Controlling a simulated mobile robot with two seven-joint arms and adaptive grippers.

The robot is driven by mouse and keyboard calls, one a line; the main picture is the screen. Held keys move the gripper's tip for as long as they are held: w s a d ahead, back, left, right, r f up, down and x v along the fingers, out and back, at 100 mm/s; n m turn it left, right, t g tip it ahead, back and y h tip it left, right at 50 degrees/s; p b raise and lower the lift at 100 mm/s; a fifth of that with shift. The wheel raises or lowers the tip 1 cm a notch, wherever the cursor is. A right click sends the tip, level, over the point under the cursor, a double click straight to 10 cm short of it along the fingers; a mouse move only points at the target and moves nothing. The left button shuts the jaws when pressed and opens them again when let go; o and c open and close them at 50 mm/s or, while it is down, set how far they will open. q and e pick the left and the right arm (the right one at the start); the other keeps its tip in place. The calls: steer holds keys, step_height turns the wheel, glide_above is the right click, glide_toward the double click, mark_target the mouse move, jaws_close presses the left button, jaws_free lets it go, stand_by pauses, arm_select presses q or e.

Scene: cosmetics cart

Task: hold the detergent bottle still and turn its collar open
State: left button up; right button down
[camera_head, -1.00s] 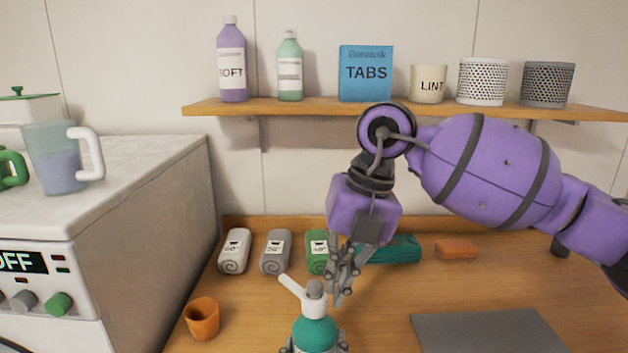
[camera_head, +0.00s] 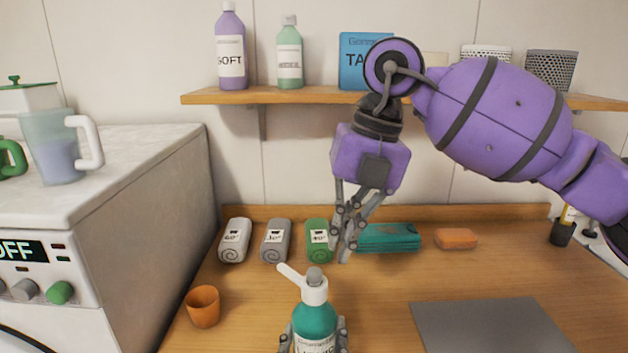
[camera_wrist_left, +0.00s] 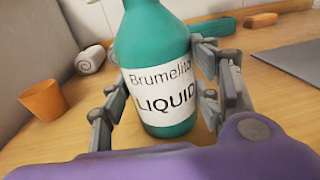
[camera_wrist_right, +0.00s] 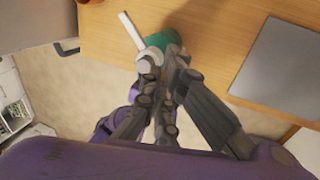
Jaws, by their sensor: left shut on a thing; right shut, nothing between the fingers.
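The detergent bottle (camera_head: 315,322) is teal with a white "LIQUID" label and stands upright at the bottom of the head view. Its white collar and pump head (camera_head: 314,291) has a spout pointing up-left and a grey top. My left gripper (camera_head: 314,338) is shut around the bottle's body, one finger on each side. The left wrist view shows the bottle (camera_wrist_left: 155,60) between the fingers, its top cut off. My right gripper (camera_head: 344,256) is shut and empty, above and right of the pump head in the head view. The right wrist view shows the pump head (camera_wrist_right: 154,55) beyond its fingertips.
An orange cup (camera_head: 203,306) stands left of the bottle. Rolled towels (camera_head: 276,241), a teal pack (camera_head: 389,238) and an orange block (camera_head: 456,238) line the back. A grey mat (camera_head: 490,325) lies right. A shelf (camera_head: 330,95) hangs above. The counter between is clear.

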mark_target(300, 279)
arm_select(q)
steer(key=shift+r, duration=0.1)
arm_select(e)
steer(key=s+f, duration=0.3)
steer(key=f, duration=0.3)
steer(key=shift+d, duration=0.2)
stand_by(0.4)
steer(key=shift+w+a, duration=0.25)
steer(key=shift+a, duration=0.3)
stand_by(0.8)
steer(key=shift+w+d, duration=0.1)
steer(key=shift+w, duration=0.3)
stand_by(0.4)
arm_select(q)
steer(key=shift+o, duration=0.2)
arm_select(e)
steer(key=shift+w, duration=0.8)
arm_select(q)
steer(key=shift+s, duration=0.1)
steer(key=shift+c, duration=0.2)
arm_select(e)
steer(key=shift+d, duration=0.3)
